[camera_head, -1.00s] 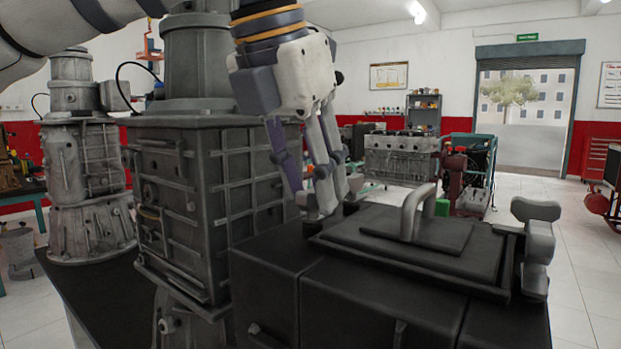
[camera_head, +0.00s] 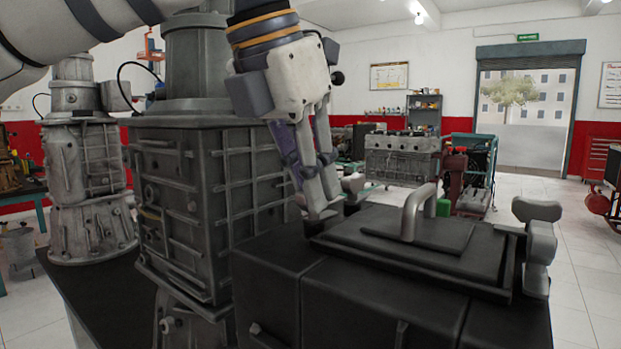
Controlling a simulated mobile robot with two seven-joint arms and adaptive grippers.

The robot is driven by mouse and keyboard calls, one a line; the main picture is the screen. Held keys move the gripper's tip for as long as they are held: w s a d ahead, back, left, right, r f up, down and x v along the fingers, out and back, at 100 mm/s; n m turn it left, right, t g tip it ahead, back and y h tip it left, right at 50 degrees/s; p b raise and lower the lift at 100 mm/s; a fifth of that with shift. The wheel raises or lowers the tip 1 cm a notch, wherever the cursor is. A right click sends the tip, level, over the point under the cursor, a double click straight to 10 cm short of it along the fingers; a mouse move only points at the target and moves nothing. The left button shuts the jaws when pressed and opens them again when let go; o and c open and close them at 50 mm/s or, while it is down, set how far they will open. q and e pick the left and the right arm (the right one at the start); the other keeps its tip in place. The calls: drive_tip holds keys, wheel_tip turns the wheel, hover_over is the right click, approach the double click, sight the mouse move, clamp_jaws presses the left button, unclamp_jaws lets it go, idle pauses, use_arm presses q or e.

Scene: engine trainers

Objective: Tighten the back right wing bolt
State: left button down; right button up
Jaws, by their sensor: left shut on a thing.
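A black box with a lid (camera_head: 415,235) and a grey bar handle (camera_head: 414,210) fills the lower right. One light grey wing bolt (camera_head: 537,240) stands upright at the lid's right end, with no gripper near it. Another grey wing bolt (camera_head: 353,186) is at the lid's far left end, mostly hidden by my fingers. My left gripper (camera_head: 326,206) points down there with its fingers shut on that bolt. The exact contact between fingertips and bolt is hidden. My right gripper is not in view.
A tall grey ribbed engine housing (camera_head: 205,190) stands close to the left of my gripper, and a similar one (camera_head: 85,180) is behind it. An engine block (camera_head: 400,158) stands farther back. Open tiled floor lies to the right.

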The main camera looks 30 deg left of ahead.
use_arm(q)
drive_tip(key=m, duration=0.2)
drive_tip(key=m+h, duration=0.1)
drive_tip(key=m, duration=0.1)
drive_tip(key=shift+a+g+h, duration=0.1)
drive_tip(key=shift+g+h, duration=0.2)
drive_tip(key=m+g+h, duration=0.1)
drive_tip(key=m, duration=0.3)
drive_tip(key=shift+w, duration=0.15)
drive_tip(key=m, duration=0.2)
drive_tip(key=m+g, duration=0.1)
drive_tip(key=m, duration=0.1)
drive_tip(key=shift+w+a+g+h, duration=0.1)
drive_tip(key=shift+g+h, duration=0.2)
drive_tip(key=shift+h, duration=0.1)
drive_tip(key=shift+m+g, duration=0.7)
drive_tip(key=shift+m, duration=1.7)
drive_tip(key=c, duration=1.6)
unclamp_jaws()
